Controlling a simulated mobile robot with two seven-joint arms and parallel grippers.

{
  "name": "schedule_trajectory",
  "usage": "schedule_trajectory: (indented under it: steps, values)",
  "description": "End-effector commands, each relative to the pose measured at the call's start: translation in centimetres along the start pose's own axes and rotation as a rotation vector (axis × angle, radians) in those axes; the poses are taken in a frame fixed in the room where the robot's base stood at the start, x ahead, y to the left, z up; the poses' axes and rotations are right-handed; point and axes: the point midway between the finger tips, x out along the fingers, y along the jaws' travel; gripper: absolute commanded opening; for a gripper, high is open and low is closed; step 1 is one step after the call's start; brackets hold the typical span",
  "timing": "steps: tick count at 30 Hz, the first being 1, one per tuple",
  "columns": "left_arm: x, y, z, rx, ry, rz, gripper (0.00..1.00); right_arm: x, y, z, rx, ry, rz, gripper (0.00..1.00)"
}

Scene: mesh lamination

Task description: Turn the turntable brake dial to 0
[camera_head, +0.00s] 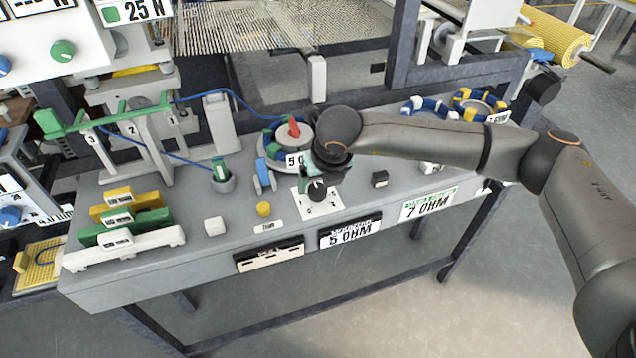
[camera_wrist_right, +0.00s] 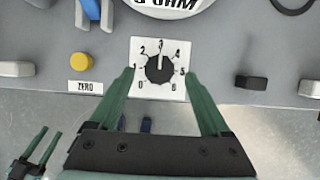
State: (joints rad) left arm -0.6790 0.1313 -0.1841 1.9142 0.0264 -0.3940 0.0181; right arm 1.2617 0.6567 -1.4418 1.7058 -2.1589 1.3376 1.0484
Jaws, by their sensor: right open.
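The brake dial (camera_wrist_right: 160,68) is a black knob on a white plate (camera_wrist_right: 138,48) with numbers 0 to 6. Its white mark points straight up, close to the 3. In the head view the dial (camera_head: 318,188) is partly covered by my right gripper (camera_head: 325,165). In the right wrist view my right gripper (camera_wrist_right: 159,76) is open, with its green fingers on either side of the dial. I cannot tell whether they touch it. A second green-fingered gripper, my left one (camera_wrist_right: 46,133), shows small at the lower left with its fingers apart.
A yellow button (camera_wrist_right: 81,62) and a ZERO label (camera_wrist_right: 86,87) lie left of the dial. A black block (camera_wrist_right: 251,82) is to its right. The turntable (camera_head: 266,163) stands behind. The bench's front edge is close below the dial.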

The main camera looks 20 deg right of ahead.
Motion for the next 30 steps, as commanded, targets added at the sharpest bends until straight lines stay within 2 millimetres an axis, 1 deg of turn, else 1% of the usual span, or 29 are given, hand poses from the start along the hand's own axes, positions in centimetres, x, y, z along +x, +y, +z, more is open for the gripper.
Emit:
schedule_trajectory:
  steps: [1,3,6,16,30]
  values:
    - [-0.1,0.0,-0.1,0.000,0.000,0.000,0.50,0.7,0.0,0.0,0.001,0.001,-0.001,0.81]
    - [-0.1,0.0,-0.1,0.000,0.000,0.000,0.50,1.5,0.0,0.0,0.000,0.002,0.000,0.81]
    - [-0.1,0.0,-0.2,0.000,0.000,0.000,0.50,2.2,0.0,0.0,0.000,0.001,0.001,0.81]
    - [-0.1,0.0,-0.2,0.000,0.000,0.000,0.50,2.5,0.0,0.0,-0.001,0.000,0.001,0.81]
    - [-0.1,0.0,-0.2,0.000,0.000,0.000,0.50,2.5,0.0,0.0,0.000,0.000,0.001,0.28]
